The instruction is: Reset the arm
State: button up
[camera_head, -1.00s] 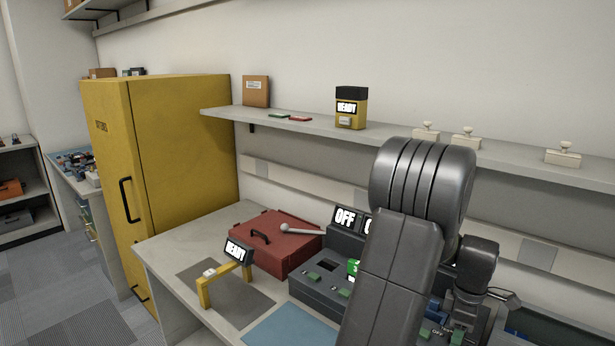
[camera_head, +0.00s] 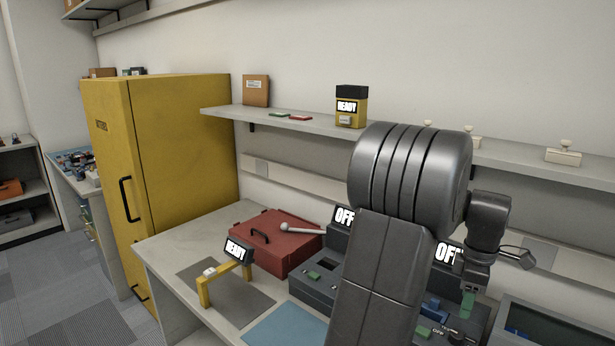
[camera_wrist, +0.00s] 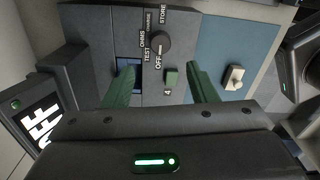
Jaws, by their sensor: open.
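My gripper (camera_wrist: 160,88) is open in the wrist view, its two green fingers apart with nothing held between them. Beyond the fingers is a dark grey device panel with a round selector knob (camera_wrist: 160,42) marked OFF, TEST, OHMS, CHARGE and STORE. In the head view my arm stands in front of the bench and hides much of the device. My gripper (camera_head: 467,303) shows there low on the right, above the device.
A grey device (camera_head: 312,284) with an OFF display, a red case (camera_head: 285,250) and a yellow stand (camera_head: 204,292) with a READY sign share the bench. A shelf (camera_head: 310,128) runs above them. A tall yellow cabinet (camera_head: 185,150) stands left. A blue mat (camera_head: 285,330) is clear.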

aim_at(457, 333)
notch_tip(457, 333, down, 10)
jog(key=shift+r+m, duration=0.1)
jog(key=shift+m, duration=0.4)
jog(key=m, duration=0.9)
jog(key=shift+p, duration=0.4)
jog(key=m, duration=0.5)
jog(key=shift+m, duration=0.4)
jog(key=m, duration=0.5)
jog(key=shift+p, duration=0.4)
